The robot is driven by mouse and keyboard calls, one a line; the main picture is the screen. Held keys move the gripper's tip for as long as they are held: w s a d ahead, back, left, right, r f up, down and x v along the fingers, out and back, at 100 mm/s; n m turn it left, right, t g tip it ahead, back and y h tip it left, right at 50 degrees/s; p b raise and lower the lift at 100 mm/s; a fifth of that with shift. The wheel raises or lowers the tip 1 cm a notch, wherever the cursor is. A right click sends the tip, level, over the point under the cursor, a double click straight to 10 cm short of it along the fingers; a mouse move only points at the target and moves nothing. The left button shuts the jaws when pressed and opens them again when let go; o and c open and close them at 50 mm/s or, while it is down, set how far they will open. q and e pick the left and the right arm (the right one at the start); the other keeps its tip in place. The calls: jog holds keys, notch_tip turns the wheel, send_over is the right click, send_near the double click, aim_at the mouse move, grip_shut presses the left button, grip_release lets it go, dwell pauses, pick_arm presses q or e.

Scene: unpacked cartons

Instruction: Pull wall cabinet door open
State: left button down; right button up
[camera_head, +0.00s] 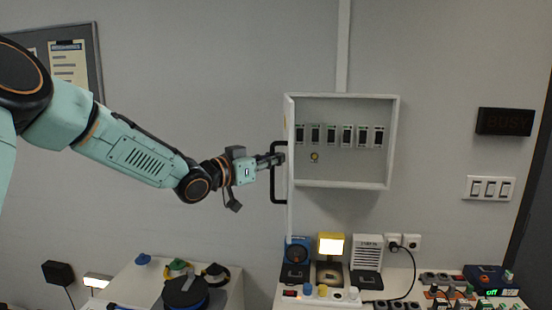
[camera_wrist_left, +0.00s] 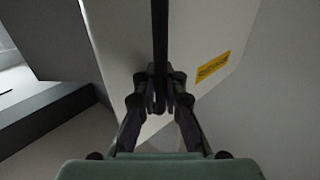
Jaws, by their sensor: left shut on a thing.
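The wall cabinet (camera_head: 393,140) hangs on the grey wall, and its inside shows a row of several dark switches. Its door (camera_head: 290,210) stands open, seen nearly edge-on at the cabinet's left side. A black bar handle (camera_head: 273,190) is on the door's outer face. My left gripper (camera_head: 281,158) is shut on the handle. In the left wrist view the fingers (camera_wrist_left: 160,100) close around the black handle bar (camera_wrist_left: 160,45), with the white door (camera_wrist_left: 120,50) and a yellow label (camera_wrist_left: 213,66) behind. My right gripper is not in view.
Below the cabinet, a white table (camera_head: 290,297) holds a lit yellow lamp (camera_head: 331,245), a white speaker-like box (camera_head: 367,252) and several small devices. A lower-left table (camera_head: 140,285) carries a black round object (camera_head: 185,292). Wall switches (camera_head: 489,188) are at right.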

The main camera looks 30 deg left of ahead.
pick_arm(q)
jog(key=shift+d+f, duration=0.2)
jog(key=shift+d, duration=0.15)
jog(key=shift+s+a, duration=0.15)
jog(key=shift+a, duration=0.3)
jog(key=shift+d, duration=0.25)
jog(key=c, duration=1.8)
grip_release()
jog(key=shift+d, duration=0.1)
jog(key=shift+c, duration=0.2)
jog(key=shift+o, duration=0.6)
jog(key=shift+d+r, duration=0.1)
jog(key=shift+s+r, duration=0.15)
jog(key=shift+r, duration=0.05)
jog(key=shift+a, duration=0.45)
jog(key=v, duration=0.6)
jog(key=shift+s, duration=0.35)
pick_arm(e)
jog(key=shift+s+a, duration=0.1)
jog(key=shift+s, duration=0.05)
